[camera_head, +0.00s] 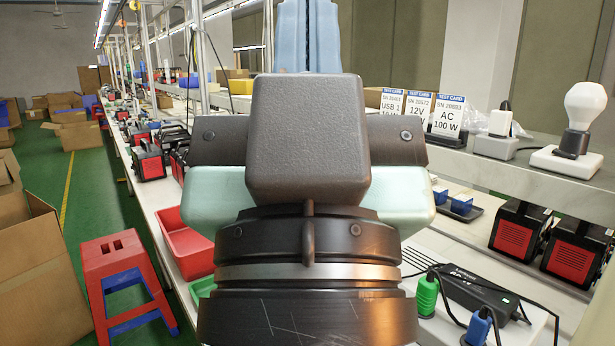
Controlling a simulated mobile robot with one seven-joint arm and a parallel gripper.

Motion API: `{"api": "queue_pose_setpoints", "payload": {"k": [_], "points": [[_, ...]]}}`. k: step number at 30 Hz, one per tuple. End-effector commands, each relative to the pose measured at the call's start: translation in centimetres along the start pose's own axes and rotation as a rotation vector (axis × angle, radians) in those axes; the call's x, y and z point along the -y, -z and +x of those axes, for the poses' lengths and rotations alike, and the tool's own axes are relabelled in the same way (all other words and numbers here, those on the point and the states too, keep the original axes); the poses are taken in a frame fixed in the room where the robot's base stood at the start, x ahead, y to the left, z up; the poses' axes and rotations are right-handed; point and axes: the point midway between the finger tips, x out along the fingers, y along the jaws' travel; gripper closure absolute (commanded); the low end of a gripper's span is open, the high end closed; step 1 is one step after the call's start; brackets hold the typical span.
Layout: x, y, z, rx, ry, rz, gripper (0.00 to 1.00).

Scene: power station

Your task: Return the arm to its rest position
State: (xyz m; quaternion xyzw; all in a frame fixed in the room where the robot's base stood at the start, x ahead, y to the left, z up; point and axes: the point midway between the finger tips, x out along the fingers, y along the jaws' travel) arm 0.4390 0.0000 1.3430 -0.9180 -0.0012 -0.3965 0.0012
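My arm's end fills the middle of the head view, seen from behind, with a black ringed wrist and a dark grey block. My gripper (308,35) points away from me, over the aisle end of the workbench. Its two light blue fingers stand side by side with only a thin dark line between them, so it looks shut. I see nothing held in it. The grey block hides the finger bases, and the picture's top edge cuts the fingers off.
A workbench (165,195) with red-and-black power units (148,160) and a red bin (190,245) runs along the left. A raised shelf (560,187) at right carries test cards (447,115) and a bulb (585,105). A red stool (115,255) and cardboard boxes (35,265) stand in the aisle.

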Motion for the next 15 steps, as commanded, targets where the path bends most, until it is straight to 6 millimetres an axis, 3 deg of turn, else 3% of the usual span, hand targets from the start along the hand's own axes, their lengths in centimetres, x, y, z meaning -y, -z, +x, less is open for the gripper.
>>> {"api": "queue_pose_setpoints", "payload": {"k": [1, 15], "points": [[0.0, 2.1, 2.2, 0.001, 0.0, -0.001, 1.0], [0.1, 11.2, 12.1, 0.004, 0.0, -0.003, 1.0]]}}
